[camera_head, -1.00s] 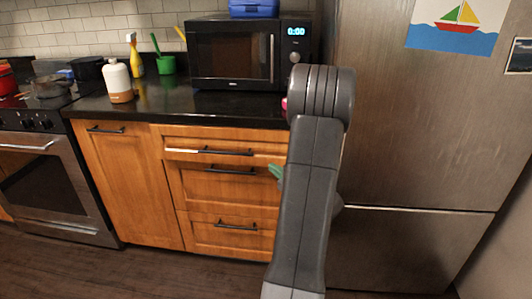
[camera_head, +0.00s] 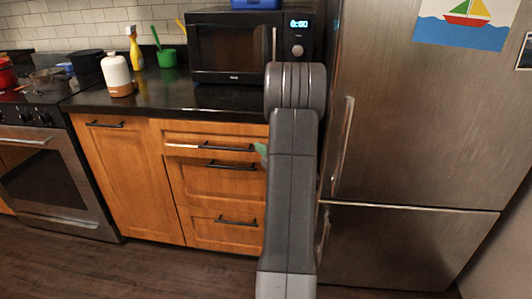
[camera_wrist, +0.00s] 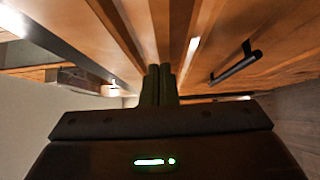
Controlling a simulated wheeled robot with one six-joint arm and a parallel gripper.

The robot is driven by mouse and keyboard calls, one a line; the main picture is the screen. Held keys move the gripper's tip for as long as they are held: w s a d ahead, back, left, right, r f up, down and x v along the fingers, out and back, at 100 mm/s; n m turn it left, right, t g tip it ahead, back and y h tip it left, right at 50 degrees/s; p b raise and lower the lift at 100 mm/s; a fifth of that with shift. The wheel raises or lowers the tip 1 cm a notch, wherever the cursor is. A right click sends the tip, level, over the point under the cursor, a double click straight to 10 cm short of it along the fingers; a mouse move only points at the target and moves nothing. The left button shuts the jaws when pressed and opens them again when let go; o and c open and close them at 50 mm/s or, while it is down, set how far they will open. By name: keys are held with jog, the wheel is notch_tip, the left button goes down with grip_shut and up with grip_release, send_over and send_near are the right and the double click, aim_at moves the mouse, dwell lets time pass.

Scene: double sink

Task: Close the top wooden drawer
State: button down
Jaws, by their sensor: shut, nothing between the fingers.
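The top wooden drawer (camera_head: 180,141) is in the cabinet below the black counter in the head view. It has a dark bar handle (camera_head: 228,148), and its front seems to stand out slightly, though the exact gap is unclear. My gripper (camera_head: 261,150) shows only as a green fingertip beside the right end of that handle; my arm hides the rest. In the wrist view, the two dark green fingers (camera_wrist: 158,74) are shut together and empty, pointing along wooden surfaces. Whether they touch the drawer cannot be told.
A lower drawer (camera_head: 215,187) with its own handle sits beneath. A steel fridge (camera_head: 410,130) stands close on the right, its handle (camera_head: 342,147) protruding. A microwave (camera_head: 232,48) rests on the counter. A dark bar handle (camera_wrist: 237,64) shows in the wrist view. Floor is clear in front.

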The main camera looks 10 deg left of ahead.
jog(key=shift+w, duration=0.1)
jog(key=w+b, duration=0.1)
jog(key=w, duration=0.2)
jog(key=shift+w+f+b, duration=0.15)
jog(key=shift+f+b, duration=0.05)
jog(key=shift+b, duration=0.15)
jog(key=shift+w, duration=0.4)
jog(key=shift+w+d+r, duration=0.1)
jog(key=shift+r, duration=0.3)
